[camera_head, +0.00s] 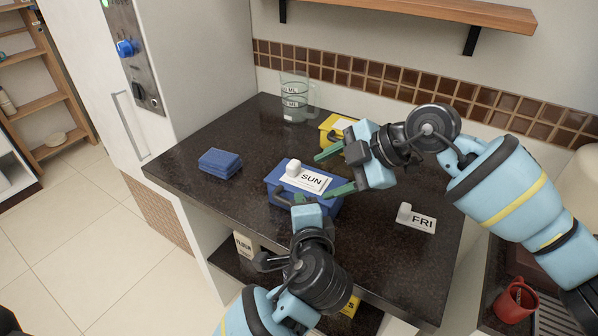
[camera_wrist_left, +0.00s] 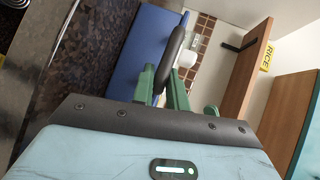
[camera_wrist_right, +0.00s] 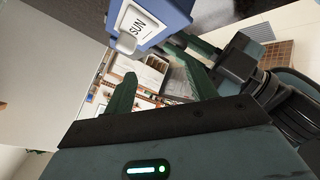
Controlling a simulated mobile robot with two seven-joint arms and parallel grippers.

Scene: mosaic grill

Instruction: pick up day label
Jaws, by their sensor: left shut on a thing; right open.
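A white SUN label (camera_head: 306,180) with a knob lies on top of a blue box (camera_head: 326,207) on the dark counter; it also shows in the right wrist view (camera_wrist_right: 137,28). A second white label, FRI (camera_head: 418,220), rests on the counter at right. My left gripper (camera_head: 301,200) is at the front of the blue box, shut on its dark handle (camera_wrist_left: 173,52). My right gripper (camera_head: 328,174) is open and empty, its fingers close to the right side of the SUN label. Whether they touch it is unclear.
A glass measuring jug (camera_head: 294,98) and a yellow box (camera_head: 335,124) stand behind. A red mug (camera_head: 515,302) is at lower right. The counter (camera_head: 190,150) is clear around the blue stack.

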